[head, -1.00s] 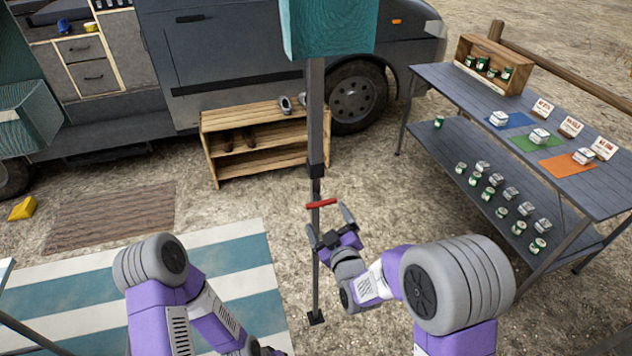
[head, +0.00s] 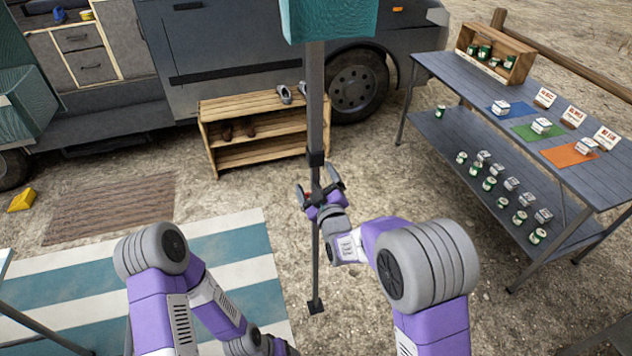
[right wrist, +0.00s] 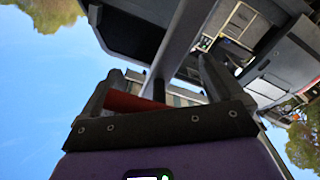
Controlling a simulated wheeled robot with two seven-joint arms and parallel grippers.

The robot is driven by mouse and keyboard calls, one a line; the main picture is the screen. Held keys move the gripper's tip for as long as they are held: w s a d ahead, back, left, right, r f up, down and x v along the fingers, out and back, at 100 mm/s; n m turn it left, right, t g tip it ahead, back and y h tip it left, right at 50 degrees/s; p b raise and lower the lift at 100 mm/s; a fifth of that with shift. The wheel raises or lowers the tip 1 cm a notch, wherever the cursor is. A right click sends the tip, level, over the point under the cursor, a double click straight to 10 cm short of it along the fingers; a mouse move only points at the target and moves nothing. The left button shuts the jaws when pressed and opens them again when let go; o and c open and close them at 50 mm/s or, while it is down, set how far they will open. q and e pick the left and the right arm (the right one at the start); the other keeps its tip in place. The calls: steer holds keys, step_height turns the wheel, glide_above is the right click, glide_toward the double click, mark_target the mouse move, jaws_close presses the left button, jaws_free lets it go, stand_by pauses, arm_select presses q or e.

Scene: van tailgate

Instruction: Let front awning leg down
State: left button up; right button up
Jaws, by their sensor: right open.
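The front awning leg (head: 316,110) is a dark upright post that runs from the teal awning (head: 330,20) down to a foot plate (head: 315,307) on the gravel. A dark collar (head: 316,160) sits partway down it. My right gripper (head: 318,186) is open at the leg, just below the collar. In the right wrist view the red handle (right wrist: 135,103) lies between the open fingers, with the post (right wrist: 180,45) behind it. In the head view the handle is mostly hidden by the gripper. I cannot tell whether the fingers touch it. My left gripper is out of view.
A wooden shoe rack (head: 255,110) stands behind the leg by the van (head: 220,50). A table (head: 560,130) with cans and cards stands at the right. A striped mat (head: 230,250) lies at the left of the leg foot. Gravel around the foot is clear.

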steer(key=shift+w, duration=0.1)
steer(key=c, duration=1.4)
step_height(320, 180, down, 6)
steer(key=b, duration=0.5)
steer(key=shift+r, duration=0.25)
step_height(320, 180, down, 6)
steer(key=shift+a+f+b, duration=0.1)
steer(key=shift+f+b, duration=0.05)
steer(key=shift+b, duration=0.4)
steer(key=o, duration=1.4)
